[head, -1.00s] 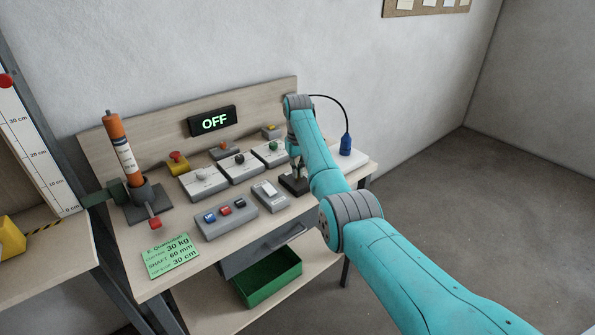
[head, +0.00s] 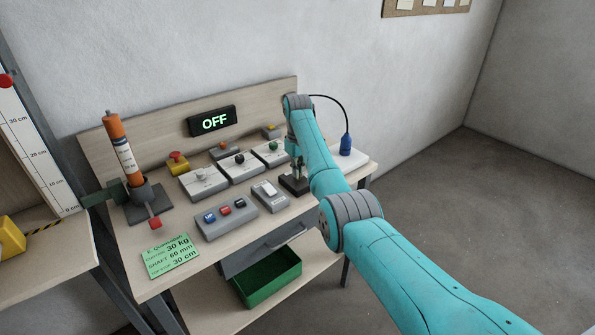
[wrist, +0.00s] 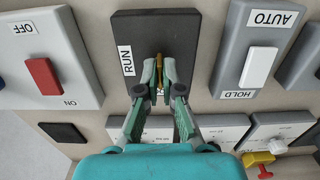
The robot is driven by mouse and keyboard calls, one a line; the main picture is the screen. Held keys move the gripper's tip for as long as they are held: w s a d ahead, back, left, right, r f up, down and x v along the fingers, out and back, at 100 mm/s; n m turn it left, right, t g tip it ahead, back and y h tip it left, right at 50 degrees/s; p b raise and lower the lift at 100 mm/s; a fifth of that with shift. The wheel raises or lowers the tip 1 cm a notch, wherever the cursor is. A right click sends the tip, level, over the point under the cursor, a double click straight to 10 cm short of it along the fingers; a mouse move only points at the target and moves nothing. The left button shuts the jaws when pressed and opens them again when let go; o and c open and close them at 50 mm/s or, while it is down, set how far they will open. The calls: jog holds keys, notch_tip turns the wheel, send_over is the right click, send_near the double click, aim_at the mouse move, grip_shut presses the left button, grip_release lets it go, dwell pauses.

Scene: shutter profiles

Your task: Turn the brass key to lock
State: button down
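The brass key (wrist: 160,72) shows as a thin gold strip between my fingertips in the wrist view. It stands at a dark switch plate (wrist: 183,30) with a white RUN label (wrist: 126,60) beside my fingers. My gripper (wrist: 161,78) has both fingers close together with the key between them, and it appears shut on it. The fingers hide most of the key and its keyhole, so its exact angle is hard to tell. In the head view my gripper (head: 297,165) is over the dark block (head: 294,185) at the bench's right, and my arm partly hides it.
An AUTO/HOLD rocker switch (wrist: 258,67) and a red ON/OFF switch (wrist: 43,76) flank the plate closely. The head view shows a display (head: 212,121) reading OFF, a three-button box (head: 226,217), a yellow-based red button (head: 178,162) and a blue plug (head: 346,144).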

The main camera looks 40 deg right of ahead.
jog(key=c, duration=1.3)
grip_release()
jog(key=shift+c, duration=0.2)
jog(key=shift+r, duration=0.15)
notch_tip(320, 180, up, 12)
